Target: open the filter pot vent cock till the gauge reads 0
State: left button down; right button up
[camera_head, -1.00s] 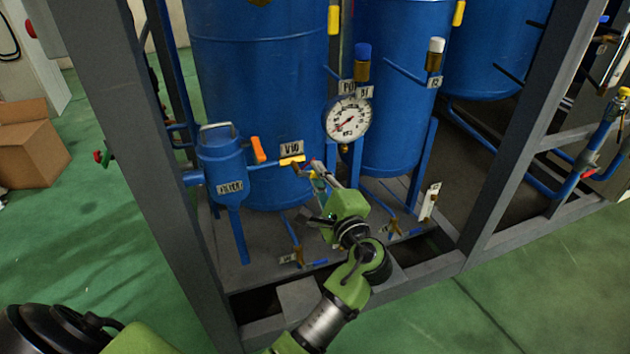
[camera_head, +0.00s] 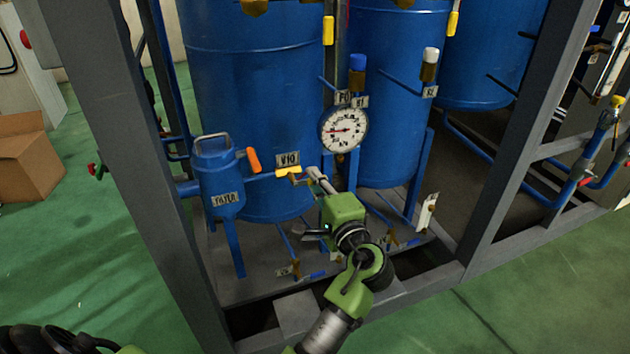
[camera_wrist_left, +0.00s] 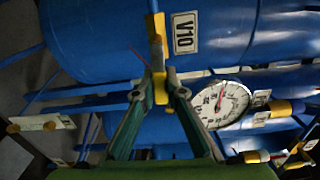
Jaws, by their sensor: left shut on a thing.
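The filter pot (camera_head: 222,185) is a small blue vessel with a handle on its lid and a label on its front. A pipe runs right from it, past an orange handle (camera_head: 253,160), to a yellow handle (camera_head: 288,171) under the V10 label (camera_head: 288,159). My left gripper (camera_head: 312,174) is at this valve. In the left wrist view, its fingertips (camera_wrist_left: 161,82) are shut on the yellow handle (camera_wrist_left: 160,95), below the V10 label (camera_wrist_left: 185,33). The round white gauge (camera_head: 343,130) is right of the valve; its needle points roughly left. Its figures are too small to read surely.
Large blue tanks (camera_head: 390,130) stand behind the valve. A grey frame post (camera_head: 135,150) is at the left and another (camera_head: 515,150) at the right. Small low valves (camera_head: 294,270) sit near the skid floor. A cardboard box (camera_head: 28,155) stands at the far left.

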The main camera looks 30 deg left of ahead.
pick_arm(q)
jog(key=c, duration=2)
grip_release()
jog(key=shift+f, duration=0.1)
jog(key=shift+c, duration=0.2)
